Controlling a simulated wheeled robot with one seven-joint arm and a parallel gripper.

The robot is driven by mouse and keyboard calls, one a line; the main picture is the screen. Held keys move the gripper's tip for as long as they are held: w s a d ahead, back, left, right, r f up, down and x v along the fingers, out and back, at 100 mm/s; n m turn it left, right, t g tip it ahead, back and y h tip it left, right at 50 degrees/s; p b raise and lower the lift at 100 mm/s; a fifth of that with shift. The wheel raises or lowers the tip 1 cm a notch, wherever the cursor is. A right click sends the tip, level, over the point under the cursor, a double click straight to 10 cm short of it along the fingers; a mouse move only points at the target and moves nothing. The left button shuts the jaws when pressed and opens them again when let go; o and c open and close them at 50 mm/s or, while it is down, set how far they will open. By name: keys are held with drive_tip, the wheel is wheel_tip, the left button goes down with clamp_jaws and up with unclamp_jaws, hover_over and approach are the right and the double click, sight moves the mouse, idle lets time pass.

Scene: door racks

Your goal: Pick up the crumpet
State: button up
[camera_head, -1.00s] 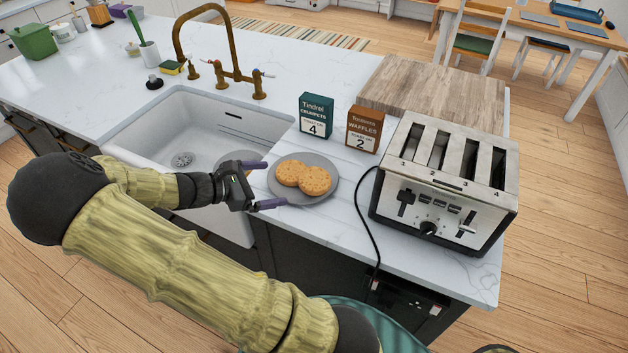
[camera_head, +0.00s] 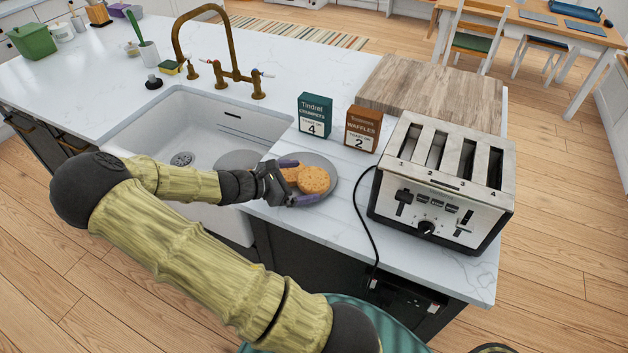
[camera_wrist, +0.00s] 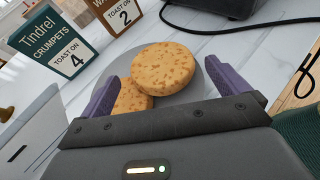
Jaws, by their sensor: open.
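Two round golden crumpets lie on a grey plate (camera_head: 331,187) on the counter. The right crumpet (camera_head: 314,180) overlaps the left crumpet (camera_head: 291,176), whose near side is partly hidden by my gripper. In the wrist view the far crumpet (camera_wrist: 163,69) shows whole, and the nearer crumpet (camera_wrist: 132,97) is partly covered by it and by the gripper. I cannot tell whether the fingers touch a crumpet.
A green crumpets box (camera_head: 315,115) and a brown waffles box (camera_head: 362,128) stand behind the plate. A four-slot toaster (camera_head: 445,180) stands to the right, its black cable (camera_head: 360,215) running beside the plate. The sink (camera_head: 200,135) is left. A wooden board (camera_head: 435,90) lies behind.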

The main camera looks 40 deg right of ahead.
sight(310, 179)
drive_tip(key=x, duration=0.4)
drive_tip(key=shift+s+d+p, duration=0.1)
drive_tip(key=shift+p, duration=0.2)
drive_tip(key=c, duration=1)
wheel_tip(310, 179, up, 10)
idle(0.6)
